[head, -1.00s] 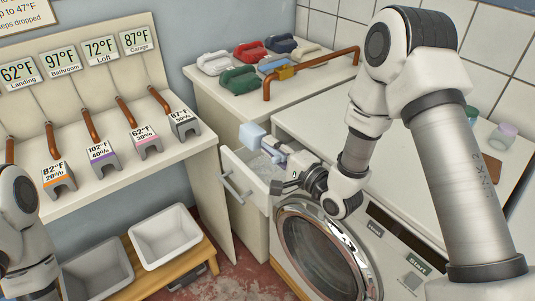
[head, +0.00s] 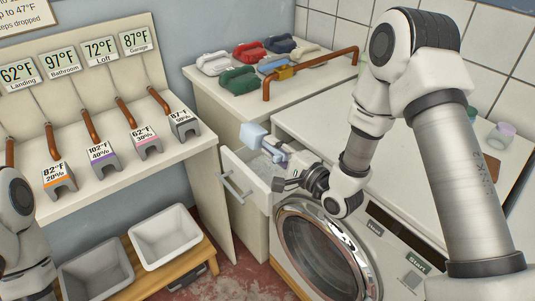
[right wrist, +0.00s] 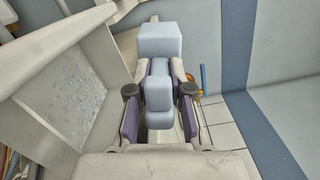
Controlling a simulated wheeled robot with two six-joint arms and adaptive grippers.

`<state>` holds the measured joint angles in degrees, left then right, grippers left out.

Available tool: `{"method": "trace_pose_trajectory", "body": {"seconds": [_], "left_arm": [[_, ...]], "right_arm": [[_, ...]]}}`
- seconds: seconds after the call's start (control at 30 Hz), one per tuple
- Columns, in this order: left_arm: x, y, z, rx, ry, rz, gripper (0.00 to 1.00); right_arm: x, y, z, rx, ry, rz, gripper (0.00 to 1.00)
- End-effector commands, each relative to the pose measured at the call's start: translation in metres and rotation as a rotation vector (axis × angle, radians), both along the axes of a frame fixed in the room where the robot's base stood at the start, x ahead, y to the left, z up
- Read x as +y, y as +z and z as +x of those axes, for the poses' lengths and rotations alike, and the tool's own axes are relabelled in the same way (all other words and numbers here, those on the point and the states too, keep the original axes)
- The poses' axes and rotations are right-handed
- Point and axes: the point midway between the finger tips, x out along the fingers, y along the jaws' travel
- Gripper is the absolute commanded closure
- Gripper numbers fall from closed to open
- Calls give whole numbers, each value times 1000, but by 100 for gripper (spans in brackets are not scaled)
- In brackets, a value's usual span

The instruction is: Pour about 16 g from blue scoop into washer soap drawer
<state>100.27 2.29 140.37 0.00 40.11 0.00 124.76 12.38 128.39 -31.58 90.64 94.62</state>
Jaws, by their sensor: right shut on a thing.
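The light blue scoop (head: 254,136) is held over the back part of the open soap drawer (head: 238,186), beside the washer (head: 318,252). My right gripper (head: 283,158) is shut on the scoop's handle. In the right wrist view the scoop (right wrist: 160,42) points away from the gripper (right wrist: 157,92), its boxy bowl at the far end. I cannot see into the bowl or tell how much is in it. The drawer (right wrist: 100,45) lies to the left there, with a pale, speckled inside. My left gripper is out of view; only part of that arm shows at the left edge.
Several coloured scoops or containers, including a green one (head: 238,79), stand on the back counter near a copper pipe (head: 315,64). A shelf with labelled grey blocks (head: 103,153) is at the left.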

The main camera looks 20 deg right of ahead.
Motion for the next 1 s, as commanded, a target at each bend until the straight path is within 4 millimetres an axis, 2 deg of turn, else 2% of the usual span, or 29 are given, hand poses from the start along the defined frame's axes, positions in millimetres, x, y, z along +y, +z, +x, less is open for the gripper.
{"method": "trace_pose_trajectory", "body": {"seconds": [1.0], "left_arm": [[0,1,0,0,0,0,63]], "right_arm": [[-10,0,-1,26,-7,77,100]]}}
